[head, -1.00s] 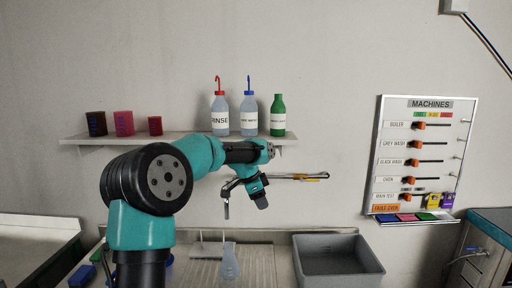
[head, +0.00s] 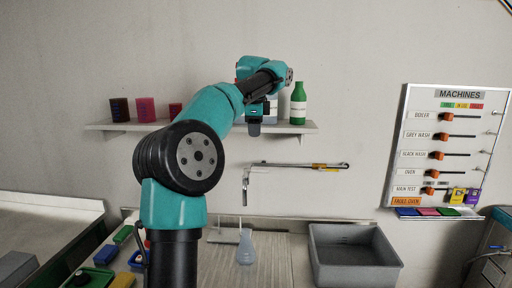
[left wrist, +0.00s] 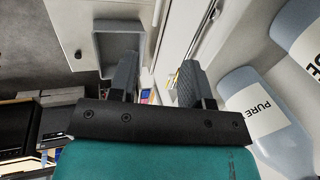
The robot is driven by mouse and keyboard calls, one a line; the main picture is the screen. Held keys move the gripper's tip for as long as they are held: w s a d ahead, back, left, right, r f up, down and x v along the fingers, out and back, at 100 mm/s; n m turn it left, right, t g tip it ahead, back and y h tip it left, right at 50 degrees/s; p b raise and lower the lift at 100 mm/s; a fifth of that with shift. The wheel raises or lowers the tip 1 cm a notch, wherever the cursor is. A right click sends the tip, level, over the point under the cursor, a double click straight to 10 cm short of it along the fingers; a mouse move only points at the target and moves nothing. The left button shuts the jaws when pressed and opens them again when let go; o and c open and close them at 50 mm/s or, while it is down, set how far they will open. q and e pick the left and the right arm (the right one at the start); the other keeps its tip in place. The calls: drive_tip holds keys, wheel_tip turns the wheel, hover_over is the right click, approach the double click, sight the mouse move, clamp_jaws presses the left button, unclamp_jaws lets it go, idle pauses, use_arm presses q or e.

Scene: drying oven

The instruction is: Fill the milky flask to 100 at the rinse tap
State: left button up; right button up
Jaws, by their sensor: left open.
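The milky flask (head: 246,248) stands upright on the ribbed draining board (head: 272,257), just below the rinse tap (head: 246,185) on the back wall. The tap's spout points down, with a long lever (head: 318,166) reaching right. I cannot read the flask's level. My left gripper (head: 254,126) is high above the tap, in front of the wall shelf and its bottles. In the left wrist view its two fingers (left wrist: 158,80) are apart with nothing between them. My right gripper is not in view.
A shelf (head: 134,127) carries red boxes, a green bottle (head: 299,104) and wash bottles; a PURE bottle (left wrist: 262,120) is close beside my left gripper. A grey basin (head: 352,258) is right of the flask. The MACHINES board (head: 442,150) hangs right.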

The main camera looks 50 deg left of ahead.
sight(256, 171)
use_arm(q)
drive_tip(key=x, duration=1.7)
clamp_jaws()
drive_tip(key=shift+d, duration=0.1)
drive_tip(key=m, duration=0.2)
drive_tip(key=s+m+h, duration=0.1)
drive_tip(key=shift+d+t, duration=0.25)
drive_tip(key=shift+t, duration=0.05)
drive_tip(key=shift+f, duration=0.1)
idle(5.1)
